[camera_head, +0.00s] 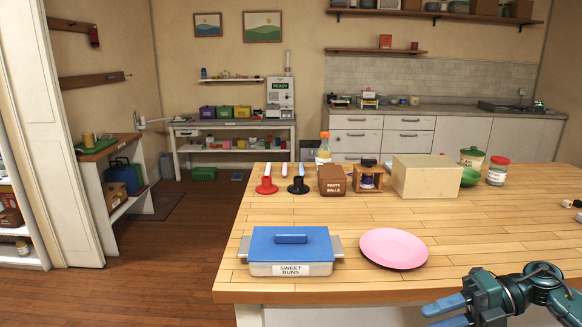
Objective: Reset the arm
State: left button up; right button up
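My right gripper (447,313) is at the lower right, in front of the wooden table's near edge. Its two blue fingers point left with a gap between them, and nothing shows in the gap. The lower finger is partly cut off by the bottom of the picture. My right arm comes in from the right edge. My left gripper and arm are not in view.
The wooden table (330,217) bears a blue-lidded "Sweet Buns" box (290,268), a pink plate (393,248), a cream box (427,177) and a red-lidded jar (497,171). The tabletop right of the plate is mostly clear. Wooden floor (190,226) lies open at left.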

jog(key=s+a+f+m+t+y, duration=0.1)
jog(key=a+f+m+t, duration=0.1)
jog(key=a+m+t, duration=0.5)
jog(key=s+a+f+m+t+y, duration=0.1)
jog(key=a+f+m+t, duration=0.2)
jog(key=a+m+t, duration=0.4)
pick_arm(q)
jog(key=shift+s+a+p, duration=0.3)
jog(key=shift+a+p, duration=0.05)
jog(key=shift+p, duration=0.5)
pick_arm(e)
jog(key=s+d+f+m+g+h, duration=0.1)
jog(key=s+f+m+g+h, duration=0.2)
jog(key=s+f+m+h, duration=0.9)
jog(key=s+f+m, duration=0.2)
jog(key=s+m, duration=0.1)
jog(key=m, duration=0.4)
jog(key=shift+d+f+h, duration=0.3)
jog(key=shift+d+f, duration=0.05)
jog(key=shift+f, duration=0.05)
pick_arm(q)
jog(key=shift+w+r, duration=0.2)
pick_arm(e)
jog(key=shift+s, duration=0.1)
